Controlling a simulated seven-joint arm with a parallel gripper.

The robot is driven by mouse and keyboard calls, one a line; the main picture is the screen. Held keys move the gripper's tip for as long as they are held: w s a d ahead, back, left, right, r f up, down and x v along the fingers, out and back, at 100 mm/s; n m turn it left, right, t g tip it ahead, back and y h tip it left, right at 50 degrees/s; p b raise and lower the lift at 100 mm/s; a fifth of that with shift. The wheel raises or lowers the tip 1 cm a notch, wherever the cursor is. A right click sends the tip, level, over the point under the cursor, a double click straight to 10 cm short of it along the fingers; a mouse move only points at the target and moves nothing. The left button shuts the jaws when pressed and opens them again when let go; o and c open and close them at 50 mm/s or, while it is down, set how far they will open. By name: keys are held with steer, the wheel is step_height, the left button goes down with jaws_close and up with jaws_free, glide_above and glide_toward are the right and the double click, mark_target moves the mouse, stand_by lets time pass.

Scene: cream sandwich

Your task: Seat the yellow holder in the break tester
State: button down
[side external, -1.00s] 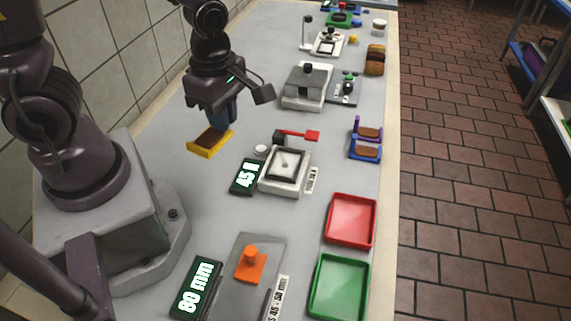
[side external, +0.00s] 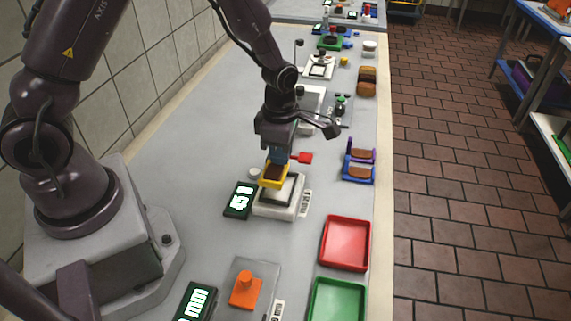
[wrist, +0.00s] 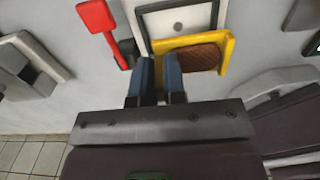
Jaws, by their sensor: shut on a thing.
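My gripper (side external: 277,156) is shut on the yellow holder (side external: 274,181), which carries a brown biscuit (side external: 275,172). The holder is at the break tester (side external: 283,209), a white block with a dark-edged recess, and overlaps its left and back part in the side view. I cannot tell whether it touches the tester. In the wrist view the blue fingertips (wrist: 161,68) are at the left of the yellow holder (wrist: 230,50). There the holder lies along the near edge of the white tester frame (wrist: 178,18). The tester's red lever (side external: 302,158) sticks out behind, and also shows in the wrist view (wrist: 97,16).
A lit display (side external: 239,200) stands left of the tester. Blue and purple holders (side external: 358,172) with biscuits stand to the right.

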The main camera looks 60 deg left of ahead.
steer(key=shift+w+f, duration=0.5)
steer(key=shift+f, duration=0.05)
steer(key=shift+w+f, duration=0.1)
steer(key=shift+f, duration=1.5)
steer(key=shift+f, duration=0.1)
steer(key=c, duration=1.2)
jaws_free()
